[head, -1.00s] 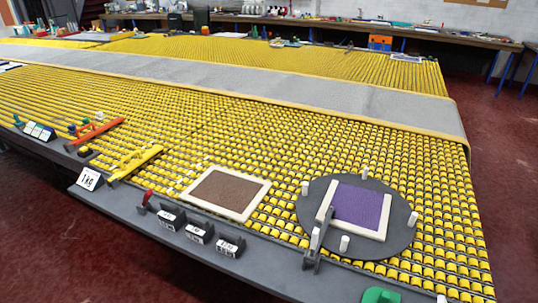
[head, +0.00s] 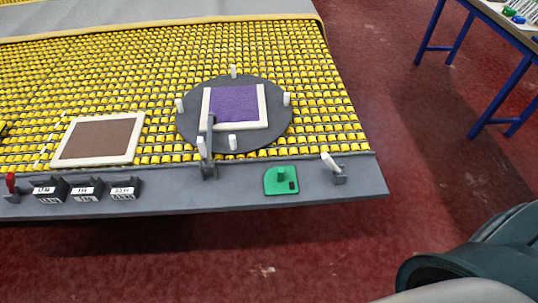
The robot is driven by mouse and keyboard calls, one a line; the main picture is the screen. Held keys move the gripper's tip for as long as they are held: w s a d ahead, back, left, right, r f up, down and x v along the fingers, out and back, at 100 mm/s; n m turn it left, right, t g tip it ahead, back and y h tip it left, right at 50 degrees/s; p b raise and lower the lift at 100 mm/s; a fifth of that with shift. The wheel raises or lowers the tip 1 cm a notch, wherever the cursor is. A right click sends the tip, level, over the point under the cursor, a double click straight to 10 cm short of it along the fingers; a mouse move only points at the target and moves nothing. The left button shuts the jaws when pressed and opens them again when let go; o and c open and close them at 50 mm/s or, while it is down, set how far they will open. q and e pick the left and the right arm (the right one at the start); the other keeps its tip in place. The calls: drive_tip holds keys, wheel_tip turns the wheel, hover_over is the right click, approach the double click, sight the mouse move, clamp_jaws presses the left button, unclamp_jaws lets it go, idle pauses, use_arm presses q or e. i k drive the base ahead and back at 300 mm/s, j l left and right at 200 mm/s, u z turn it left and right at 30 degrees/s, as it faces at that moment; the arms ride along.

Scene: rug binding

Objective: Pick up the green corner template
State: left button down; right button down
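The green corner template (head: 281,181) lies flat on the grey front ledge of the table, near its right end. It is a small green plate with one rounded corner, a raised green knob and a dark patch at its right side. Nothing touches it from above. Neither gripper shows in the head view. A dark rounded part of my own body fills the lower right corner, well apart from the template.
A grey round turntable (head: 188,128) with white pegs carries a purple mat (head: 235,104) behind the template. A white-tipped holder (head: 333,167) stands to its right, a grey clamp (head: 209,160) to its left. Labelled black blocks (head: 86,191) line the ledge. Red floor lies in front.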

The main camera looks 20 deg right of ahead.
sight(280, 180)
drive_tip(key=z, duration=1.7)
drive_tip(key=k+j, duration=0.55)
drive_tip(key=k, duration=0.1)
